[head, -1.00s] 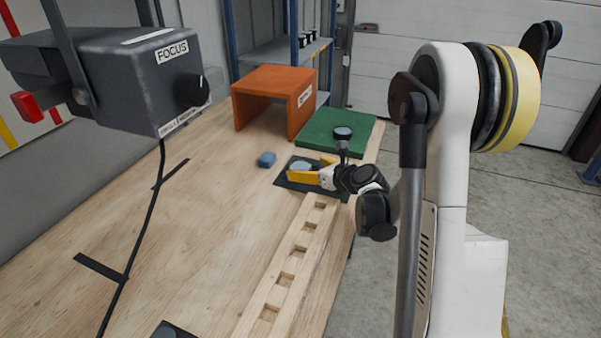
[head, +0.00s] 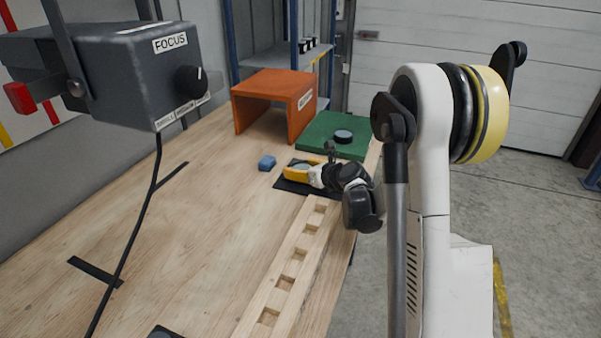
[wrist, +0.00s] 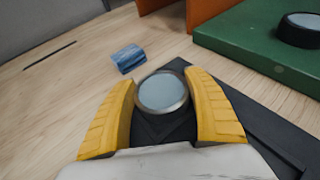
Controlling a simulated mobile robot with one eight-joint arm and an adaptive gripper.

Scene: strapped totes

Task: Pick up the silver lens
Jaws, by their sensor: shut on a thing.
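The silver lens (wrist: 162,93) is a round, pale blue-grey disc with a metallic rim. In the wrist view it sits between the two yellow fingers of my gripper (wrist: 162,100), over a dark mat (wrist: 262,150). My gripper is shut on it. In the head view my gripper (head: 302,170) is low over the black mat (head: 290,187), and its yellow fingers hide part of the lens. I cannot tell whether the lens still touches the mat.
A blue block (head: 267,162) lies just left of the mat. A green board (head: 318,145) with a black-rimmed round lens (head: 344,136) is behind. An orange arch (head: 265,85) stands further back. A wooden rack (head: 276,290) with square holes lies in front.

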